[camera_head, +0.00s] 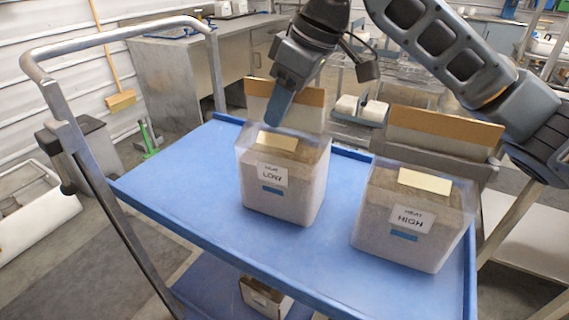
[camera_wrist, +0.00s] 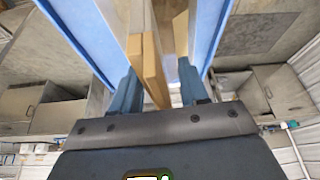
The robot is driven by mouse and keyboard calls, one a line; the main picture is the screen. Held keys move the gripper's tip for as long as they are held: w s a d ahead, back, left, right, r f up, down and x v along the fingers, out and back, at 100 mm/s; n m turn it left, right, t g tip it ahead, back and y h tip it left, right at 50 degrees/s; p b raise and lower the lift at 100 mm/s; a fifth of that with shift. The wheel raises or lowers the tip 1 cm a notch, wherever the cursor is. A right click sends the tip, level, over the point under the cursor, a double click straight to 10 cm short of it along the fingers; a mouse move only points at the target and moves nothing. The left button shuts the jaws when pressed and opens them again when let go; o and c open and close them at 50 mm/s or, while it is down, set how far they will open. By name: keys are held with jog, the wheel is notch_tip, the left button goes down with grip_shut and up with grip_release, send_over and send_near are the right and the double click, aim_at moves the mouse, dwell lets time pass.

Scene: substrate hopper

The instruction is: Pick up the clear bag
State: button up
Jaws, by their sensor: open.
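Two clear, box-shaped bags of grey-brown substrate stand upright on a blue cart top. The left one (camera_head: 308,186) has a label reading "HEAT LOW" and the right one (camera_head: 375,228) has a label reading "HEAT HIGH". Each has a pale block on the fill inside its clear upper walls. My gripper (camera_head: 279,110) points down at the open top of the LOW bag. In the wrist view my gripper (camera_wrist: 158,85) has its fingers apart, with tan pieces showing between and beyond them. I cannot tell whether a finger touches the bag wall.
The blue cart (camera_head: 185,180) has a raised rim and a metal handle (camera_head: 130,33) at left. Tan boards stand behind the LOW bag (camera_head: 257,90) and the HIGH bag (camera_head: 440,133). A small box (camera_head: 262,297) sits on the lower shelf. The cart top's left side is clear.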

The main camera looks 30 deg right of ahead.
jog(key=shift+f, duration=0.2)
dwell(0.5)
jog(key=shift+c, duration=0.4)
grip_shut()
